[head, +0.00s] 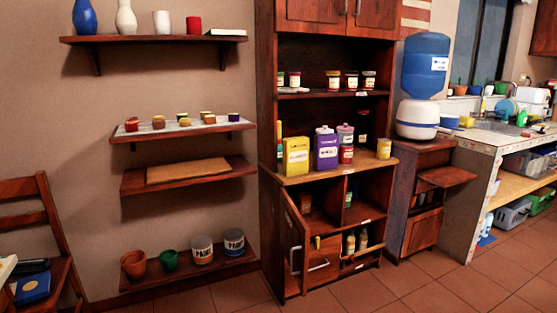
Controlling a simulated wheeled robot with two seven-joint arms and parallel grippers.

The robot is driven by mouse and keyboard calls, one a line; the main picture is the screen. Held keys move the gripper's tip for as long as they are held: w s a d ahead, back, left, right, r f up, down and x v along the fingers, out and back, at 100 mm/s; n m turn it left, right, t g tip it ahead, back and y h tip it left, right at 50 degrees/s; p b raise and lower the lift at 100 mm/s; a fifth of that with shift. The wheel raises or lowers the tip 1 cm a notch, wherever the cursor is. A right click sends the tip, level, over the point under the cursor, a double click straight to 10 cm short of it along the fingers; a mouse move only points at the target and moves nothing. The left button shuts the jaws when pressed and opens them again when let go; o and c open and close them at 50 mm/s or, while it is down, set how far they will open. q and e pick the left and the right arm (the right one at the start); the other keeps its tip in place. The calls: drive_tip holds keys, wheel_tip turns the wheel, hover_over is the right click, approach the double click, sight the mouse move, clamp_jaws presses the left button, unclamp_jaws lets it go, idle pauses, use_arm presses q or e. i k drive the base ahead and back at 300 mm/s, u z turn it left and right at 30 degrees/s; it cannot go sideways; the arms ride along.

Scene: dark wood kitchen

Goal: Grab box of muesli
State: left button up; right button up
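A yellow box (298,158) with a pale label stands upright at the left of the open shelf of the dark wood cabinet (266,120). It may be the muesli box, but I cannot read its print clearly. A purple container (326,153) with a white label stands just right of it. Another yellow item is partly hidden behind the box's left side. Neither of my grippers shows in the head view.
Jars (333,80) line the upper cabinet shelf. A lower cabinet door (294,247) hangs open toward me. Wall shelves (185,138) are at left, a wooden chair (40,230) at far left, a water dispenser (424,75) at right. The tiled floor (390,292) in front is clear.

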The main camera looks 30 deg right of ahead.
sight(325, 146)
drive_tip(key=z, duration=0.75)
drive_tip(key=i, duration=0.45)
drive_tip(key=z, duration=0.95)
drive_tip(key=i, duration=0.85)
drive_tip(key=u, duration=0.6)
drive_tip(key=i, duration=0.85)
drive_tip(key=u, duration=0.75)
